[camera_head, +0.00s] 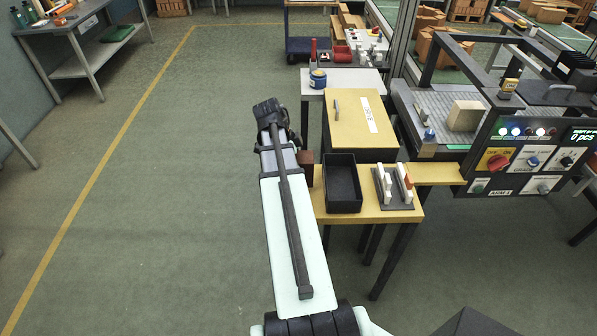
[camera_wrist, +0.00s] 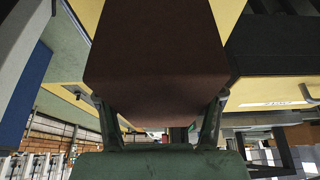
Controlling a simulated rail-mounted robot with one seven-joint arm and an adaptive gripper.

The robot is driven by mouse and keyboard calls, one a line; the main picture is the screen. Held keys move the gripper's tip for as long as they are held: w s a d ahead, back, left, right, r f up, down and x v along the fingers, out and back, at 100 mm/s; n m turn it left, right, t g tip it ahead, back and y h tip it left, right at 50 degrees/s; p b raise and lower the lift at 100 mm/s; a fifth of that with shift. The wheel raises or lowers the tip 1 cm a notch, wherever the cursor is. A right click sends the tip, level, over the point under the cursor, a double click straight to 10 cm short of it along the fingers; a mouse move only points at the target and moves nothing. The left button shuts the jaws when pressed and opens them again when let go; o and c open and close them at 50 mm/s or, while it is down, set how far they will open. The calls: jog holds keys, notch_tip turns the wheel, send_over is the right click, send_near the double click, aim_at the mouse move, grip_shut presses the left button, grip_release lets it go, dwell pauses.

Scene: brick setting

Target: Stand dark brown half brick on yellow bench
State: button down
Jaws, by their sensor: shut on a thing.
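The dark brown half brick (camera_wrist: 155,50) fills the upper middle of the wrist view, between the fingers of my gripper (camera_wrist: 157,108), which is shut on it. In the head view a small part of the brick (camera_head: 306,159) shows just right of my arm, by the left edge of the yellow bench (camera_head: 372,216). My arm hides the rest of it and the gripper fingers there. I cannot tell whether the brick touches the bench top.
A black open tray (camera_head: 343,198) and a grey rack (camera_head: 394,203) with white upright pieces stand on the bench. Behind is a yellow box (camera_head: 352,136) with a handle and label. The machine panel (camera_head: 530,158) is at right.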

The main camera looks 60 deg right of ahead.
jog(key=shift+f+p, duration=0.45)
jog(key=shift+f, duration=1.55)
jog(key=shift+f, duration=0.15)
jog(key=shift+c, duration=0.9)
grip_release()
